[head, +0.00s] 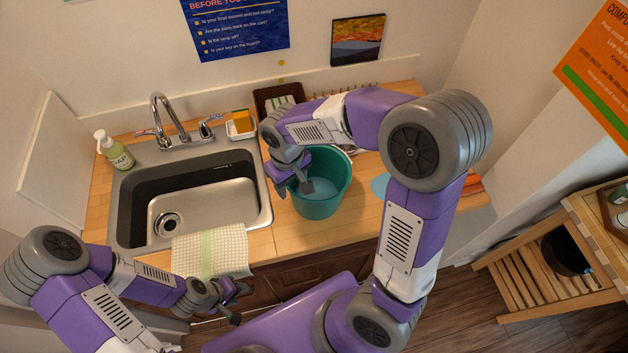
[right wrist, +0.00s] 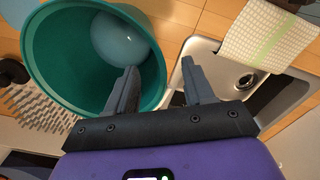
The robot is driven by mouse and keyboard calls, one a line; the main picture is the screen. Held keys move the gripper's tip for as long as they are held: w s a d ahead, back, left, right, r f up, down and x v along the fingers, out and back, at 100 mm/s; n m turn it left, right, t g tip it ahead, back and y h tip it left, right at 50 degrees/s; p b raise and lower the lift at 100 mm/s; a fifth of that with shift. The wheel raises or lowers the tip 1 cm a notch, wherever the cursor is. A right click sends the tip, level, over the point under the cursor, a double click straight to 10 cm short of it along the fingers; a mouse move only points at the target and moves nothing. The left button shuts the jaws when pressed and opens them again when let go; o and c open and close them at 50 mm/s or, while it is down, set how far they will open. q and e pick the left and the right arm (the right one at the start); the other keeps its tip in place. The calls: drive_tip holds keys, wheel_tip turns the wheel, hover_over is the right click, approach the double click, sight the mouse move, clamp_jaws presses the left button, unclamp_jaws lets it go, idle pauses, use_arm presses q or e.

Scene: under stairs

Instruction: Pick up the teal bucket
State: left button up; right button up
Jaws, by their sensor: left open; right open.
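The teal bucket (head: 320,209) stands upright on the wooden counter, just right of the sink. Its open top also shows in the right wrist view (right wrist: 48,52), with a pale blue round patch inside that I cannot identify. My right gripper (head: 293,187) is open at the bucket's left rim. In the right wrist view the gripper (right wrist: 160,82) has one finger over the bucket's opening and the other outside, on the sink side. I cannot tell whether either finger touches the wall. My left gripper (head: 240,303) is open and empty, low in front of the counter.
The steel sink (head: 262,205) with its faucet (head: 160,110) is left of the bucket. A striped towel (head: 210,250) hangs over the front edge. A wooden shelf (head: 520,285) is at right.

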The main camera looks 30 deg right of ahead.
sight(292, 189)
drive_tip(key=f, duration=0.5)
drive_tip(key=shift+w+d+f, duration=0.1)
drive_tip(key=shift+w+d, duration=0.05)
drive_tip(key=shift+d, duration=0.05)
drive_tip(key=shift+c, duration=0.5)
clamp_jaws()
idle(0.6)
